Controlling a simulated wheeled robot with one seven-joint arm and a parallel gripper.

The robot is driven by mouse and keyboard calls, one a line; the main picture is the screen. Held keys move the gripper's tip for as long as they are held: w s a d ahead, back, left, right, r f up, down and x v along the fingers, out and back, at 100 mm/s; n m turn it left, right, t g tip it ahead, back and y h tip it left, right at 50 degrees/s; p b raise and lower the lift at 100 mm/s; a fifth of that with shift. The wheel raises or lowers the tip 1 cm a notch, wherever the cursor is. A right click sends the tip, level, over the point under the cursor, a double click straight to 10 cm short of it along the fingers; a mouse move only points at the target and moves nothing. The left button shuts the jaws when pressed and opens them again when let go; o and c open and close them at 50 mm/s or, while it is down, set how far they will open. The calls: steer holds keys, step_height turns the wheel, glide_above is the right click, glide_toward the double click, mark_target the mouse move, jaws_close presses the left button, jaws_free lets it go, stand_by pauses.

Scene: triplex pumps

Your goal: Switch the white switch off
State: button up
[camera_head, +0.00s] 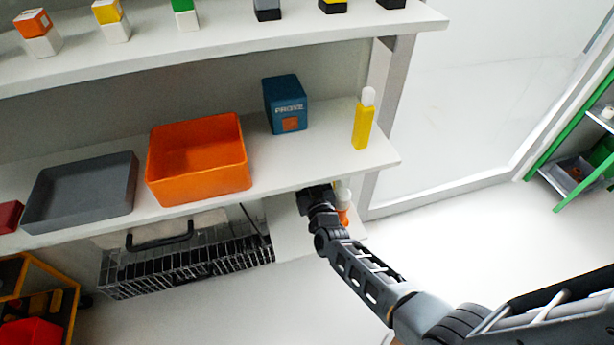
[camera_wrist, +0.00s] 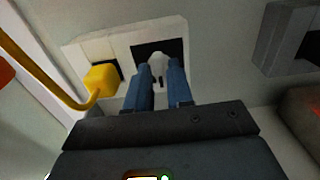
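The white switch (camera_wrist: 157,66) shows in the wrist view. It sits in a black recess (camera_wrist: 172,50) of a white wall plate (camera_wrist: 116,44). My gripper (camera_wrist: 160,68) has its two blue fingers spread, one on each side of the switch, with the tips close to the plate. I cannot tell whether the fingers touch the switch. In the head view, my gripper (camera_head: 312,200) reaches below the front edge of the middle shelf. The switch is hidden there.
A yellow plug (camera_wrist: 101,77) with a yellow cable (camera_wrist: 45,78) is left of the switch. A grey box (camera_wrist: 286,38) is at the right. The middle shelf (camera_head: 262,170) overhangs my gripper and carries an orange bin (camera_head: 199,185), a grey tray (camera_head: 52,211) and a blue box (camera_head: 284,92).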

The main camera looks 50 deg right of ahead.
steer(key=shift+o, duration=1.4)
steer(key=p+v, duration=0.1)
steer(key=v, duration=0.6)
steer(key=shift+s+a, duration=0.2)
steer(key=shift+s, duration=0.15)
